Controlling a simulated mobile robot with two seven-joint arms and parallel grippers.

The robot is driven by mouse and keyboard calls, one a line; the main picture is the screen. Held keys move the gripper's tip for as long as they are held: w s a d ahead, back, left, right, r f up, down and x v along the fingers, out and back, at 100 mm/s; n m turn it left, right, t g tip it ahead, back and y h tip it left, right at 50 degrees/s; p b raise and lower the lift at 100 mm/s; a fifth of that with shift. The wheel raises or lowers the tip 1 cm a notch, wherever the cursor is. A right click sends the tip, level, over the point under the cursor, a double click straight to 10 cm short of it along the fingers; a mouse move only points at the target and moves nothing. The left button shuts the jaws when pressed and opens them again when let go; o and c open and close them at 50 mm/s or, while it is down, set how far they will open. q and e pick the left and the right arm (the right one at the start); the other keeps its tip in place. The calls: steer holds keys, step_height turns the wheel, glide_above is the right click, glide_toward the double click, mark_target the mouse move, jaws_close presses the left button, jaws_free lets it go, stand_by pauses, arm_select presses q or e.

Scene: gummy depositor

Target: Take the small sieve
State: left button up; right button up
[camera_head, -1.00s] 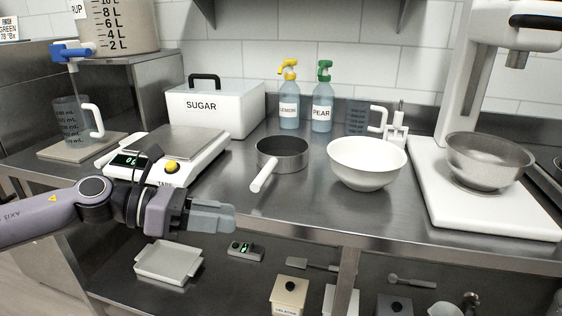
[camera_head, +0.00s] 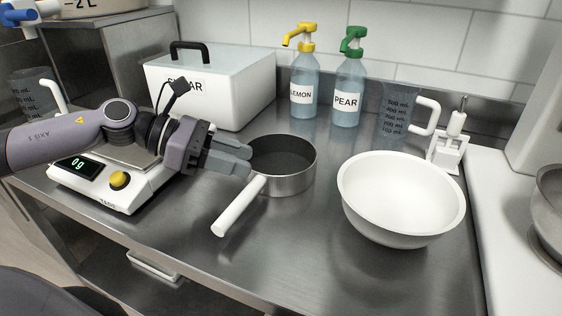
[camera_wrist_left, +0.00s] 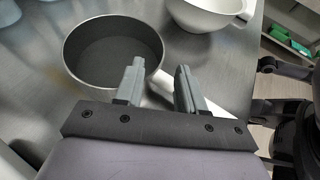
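The small sieve, a round dark-grey metal pan (camera_head: 292,183) with a white handle (camera_head: 238,207), stands on the steel counter. In the left wrist view the sieve's bowl (camera_wrist_left: 110,82) is at the upper left, and its white handle runs behind and below the fingers. My left gripper (camera_head: 246,161) is beside the bowl's left rim, above the handle in the head view. In the left wrist view its two fingers (camera_wrist_left: 158,80) are apart with nothing held; part of the handle shows between them. My right gripper is not in view.
A white bowl (camera_head: 402,200) stands right of the sieve. A scale (camera_head: 105,192) and a sugar box (camera_head: 215,98) are left and behind. Lemon (camera_head: 303,85) and pear (camera_head: 348,92) bottles and a measuring jug (camera_head: 395,115) stand at the back. Counter in front of the sieve is clear.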

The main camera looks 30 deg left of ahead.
mark_target(264, 182)
arm_select(q)
steer(key=shift+w+d+f+p, duration=0.1)
steer(key=shift+w+d+p, duration=0.2)
steer(key=shift+d, duration=0.3)
steer(key=shift+s+f+p+x, duration=0.15)
steer(key=shift+p+x, duration=0.15)
steer(key=shift+x, duration=0.65)
steer(key=shift+f+p+x, duration=0.1)
steer(key=shift+p+x, duration=0.15)
steer(key=shift+x, duration=0.65)
steer(key=shift+s+f+p+x, duration=0.15)
steer(key=shift+p+x, duration=0.15)
steer(key=shift+x, duration=0.65)
jaws_close()
